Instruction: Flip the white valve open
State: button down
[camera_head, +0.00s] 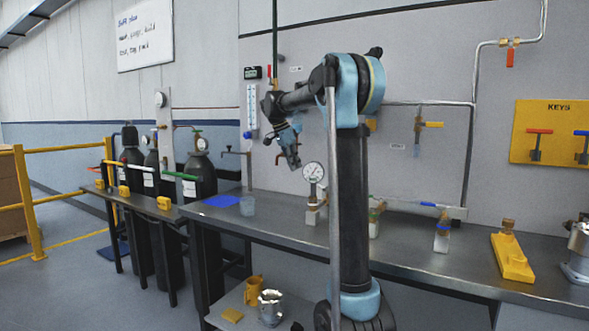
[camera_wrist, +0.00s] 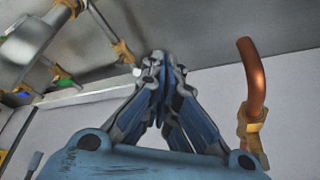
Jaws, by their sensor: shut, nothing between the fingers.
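My gripper (camera_head: 293,162) is in the air above the long grey bench, left of the round pressure gauge (camera_head: 313,172). In the wrist view its fingers (camera_wrist: 160,62) are shut together, with nothing seen between them. A small pale piece (camera_wrist: 137,72) shows just left of the fingertips; I cannot tell whether it is the white valve or whether it is touched. I cannot tell which is the white valve; my arm hides part of the bench piping.
A blue handle (camera_head: 428,204) and a green handle (camera_wrist: 60,72) sit along the piping. A copper pipe (camera_wrist: 253,75) with a brass fitting stands right of the fingers in the wrist view. A blue mat (camera_head: 222,201) and a clear cup (camera_head: 248,206) are on the bench.

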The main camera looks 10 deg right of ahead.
jog(key=s+a+f+t+h, duration=0.1)
jog(key=s+a+f+h, duration=0.2)
jog(key=s+a+h, duration=0.2)
jog(key=shift+s+a+f+t, duration=0.25)
jog(key=shift+s+a, duration=0.25)
jog(key=shift+s, duration=0.35)
jog(key=shift+s, duration=0.1)
